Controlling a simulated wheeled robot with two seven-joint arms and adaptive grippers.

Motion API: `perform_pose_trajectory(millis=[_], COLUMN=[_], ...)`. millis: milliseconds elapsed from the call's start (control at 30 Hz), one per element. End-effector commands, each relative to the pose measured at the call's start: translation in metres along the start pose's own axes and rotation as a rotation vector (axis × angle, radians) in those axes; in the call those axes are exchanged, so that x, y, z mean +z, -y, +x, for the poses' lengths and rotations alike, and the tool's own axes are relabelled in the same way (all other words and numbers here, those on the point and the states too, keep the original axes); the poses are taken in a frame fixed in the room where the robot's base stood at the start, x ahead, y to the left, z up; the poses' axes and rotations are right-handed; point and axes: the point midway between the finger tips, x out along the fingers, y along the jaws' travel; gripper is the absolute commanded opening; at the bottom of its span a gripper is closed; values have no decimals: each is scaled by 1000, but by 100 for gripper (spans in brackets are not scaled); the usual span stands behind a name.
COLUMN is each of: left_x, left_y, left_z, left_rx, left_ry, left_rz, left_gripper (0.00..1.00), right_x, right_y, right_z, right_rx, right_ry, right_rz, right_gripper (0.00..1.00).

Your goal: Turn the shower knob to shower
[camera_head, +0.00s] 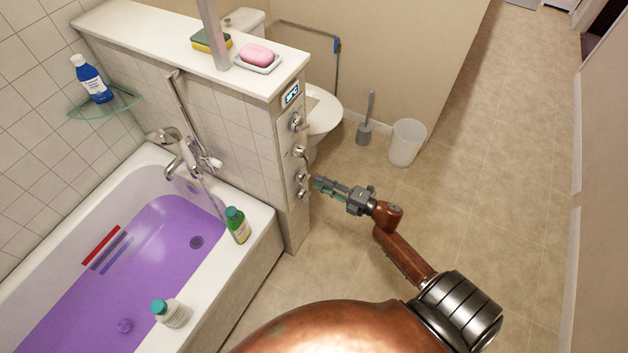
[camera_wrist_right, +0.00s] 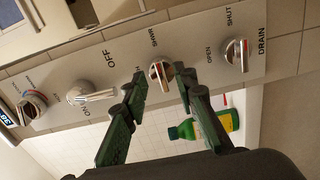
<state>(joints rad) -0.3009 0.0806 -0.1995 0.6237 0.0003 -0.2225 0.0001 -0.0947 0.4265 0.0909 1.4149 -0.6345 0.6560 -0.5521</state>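The shower knob (camera_wrist_right: 161,74) is a round silver knob with a raised bar. It is on the grey control panel (camera_wrist_right: 200,56), with "SHWR" printed beside it and another label partly hidden by a finger. In the head view the knob (camera_head: 302,178) is third down on the panel at the end of the half wall. My right gripper (camera_head: 317,184) faces the panel. In the right wrist view its green fingers (camera_wrist_right: 161,84) are apart, one on each side of the knob; contact cannot be told. My left gripper is in neither view.
The panel also has a drain knob (camera_wrist_right: 236,55), an on/off lever (camera_wrist_right: 90,94) and a temperature dial (camera_wrist_right: 32,106). A green bottle (camera_head: 237,225) stands on the rim of the bathtub (camera_head: 257,250). A white bin (camera_head: 406,143) stands behind my arm. Floor to the right is clear.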

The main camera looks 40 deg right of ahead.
Motion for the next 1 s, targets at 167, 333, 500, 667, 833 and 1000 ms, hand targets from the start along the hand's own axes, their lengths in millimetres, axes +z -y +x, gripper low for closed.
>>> perform_pose_trajectory(millis=[167,333,500,667,833,1000], left_x=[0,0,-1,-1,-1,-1], left_y=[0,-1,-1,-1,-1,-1], left_z=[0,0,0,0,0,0], left_rx=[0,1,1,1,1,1], left_ry=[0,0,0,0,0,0], left_rz=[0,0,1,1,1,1], left_gripper=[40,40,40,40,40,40], right_x=[0,0,0,0,0,0], right_y=[1,1,0,0,0,0], right_z=[-41,-69,-83,-86,-86,-86], right_rx=[-4,-2,-1,0,0,0], right_ry=[1,0,1,0,0,0], right_rz=[1,-1,0,0,0,0], right_gripper=[26,26,26,26,26,26])
